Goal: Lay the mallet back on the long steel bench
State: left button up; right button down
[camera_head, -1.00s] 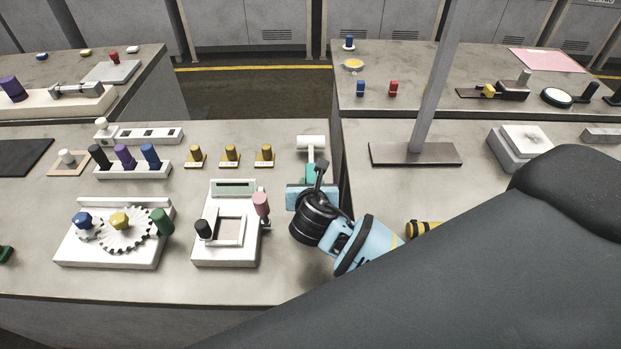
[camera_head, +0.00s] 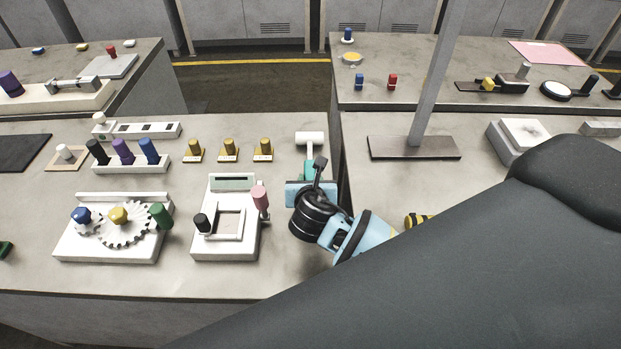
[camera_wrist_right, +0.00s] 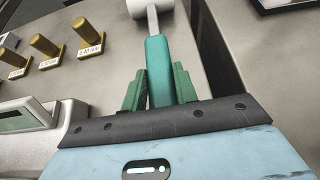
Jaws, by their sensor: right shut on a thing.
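The mallet has a white head (camera_head: 310,138) and a teal handle (camera_head: 308,170). My right gripper (camera_head: 311,182) is shut on the handle, with the head pointing away from me. In the right wrist view, the green fingers (camera_wrist_right: 158,90) stand on both sides of the teal handle (camera_wrist_right: 159,62), and the white head is cut by the top edge. The mallet is over the right end of the grey steel bench (camera_head: 230,282), near its edge. I cannot tell whether it touches the top. My left gripper is not in view.
Three gold knobs (camera_head: 229,150) stand left of the mallet. A white device with a pink knob (camera_head: 259,198) is close left of my gripper. A narrow gap separates this bench from the right one, which bears a post on a plate (camera_head: 414,148). Bare bench lies in front.

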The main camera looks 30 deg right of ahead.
jog(key=shift+f, duration=0.2)
jog(key=c, duration=1)
grip_release()
jog(key=shift+v, duration=3.9)
jog(key=shift+s, duration=0.1)
